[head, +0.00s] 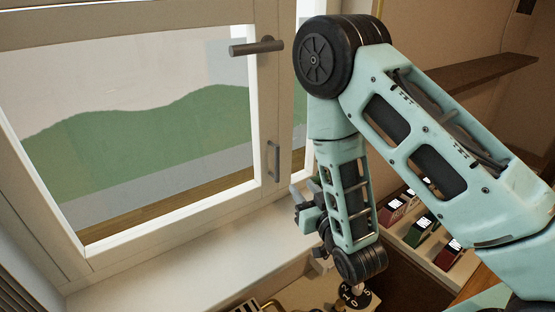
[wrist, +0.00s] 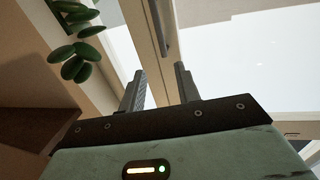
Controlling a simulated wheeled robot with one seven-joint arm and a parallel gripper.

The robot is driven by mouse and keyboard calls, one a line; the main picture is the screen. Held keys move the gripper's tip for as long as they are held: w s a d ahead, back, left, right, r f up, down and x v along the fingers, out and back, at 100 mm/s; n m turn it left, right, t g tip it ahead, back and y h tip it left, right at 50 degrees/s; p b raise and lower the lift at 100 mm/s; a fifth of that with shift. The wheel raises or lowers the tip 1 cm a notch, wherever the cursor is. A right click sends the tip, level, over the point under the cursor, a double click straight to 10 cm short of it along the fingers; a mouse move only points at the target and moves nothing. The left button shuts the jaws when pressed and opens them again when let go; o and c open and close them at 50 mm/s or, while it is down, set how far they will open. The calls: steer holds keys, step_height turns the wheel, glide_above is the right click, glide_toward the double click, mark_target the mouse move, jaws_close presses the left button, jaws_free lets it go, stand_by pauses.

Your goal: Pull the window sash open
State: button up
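The window sash (head: 262,105) is a white frame around a large glass pane at the left of the head view. It appears closed in its frame. A grey lever handle (head: 257,47) sticks out level near its upper right. A slim grey pull handle (head: 273,162) stands upright lower on its right side. My gripper (head: 297,202) is above the sill, below and a little right of the pull handle, apart from it. In the wrist view my gripper (wrist: 160,70) has its two fingers spread with nothing between them. The pull handle (wrist: 160,25) shows beyond the fingertips, near the gap's line.
The pale sill (head: 190,255) below the window is mostly clear. A rack with several small boxes (head: 430,232) and a numbered dial (head: 357,296) lie at lower right. A wooden shelf (head: 490,72) is on the right wall. Green leaves (wrist: 76,60) show left in the wrist view.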

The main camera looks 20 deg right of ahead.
mark_target(278, 158)
steer(key=w, duration=0.5)
steer(key=w+a, duration=0.1)
steer(key=w, duration=0.4)
steer(key=w+a, duration=0.1)
steer(key=w, duration=0.4)
steer(key=shift+w+r, duration=0.2)
steer(key=shift+r, duration=0.05)
steer(key=shift+w+f, duration=0.1)
steer(key=shift+w, duration=0.4)
jaws_close()
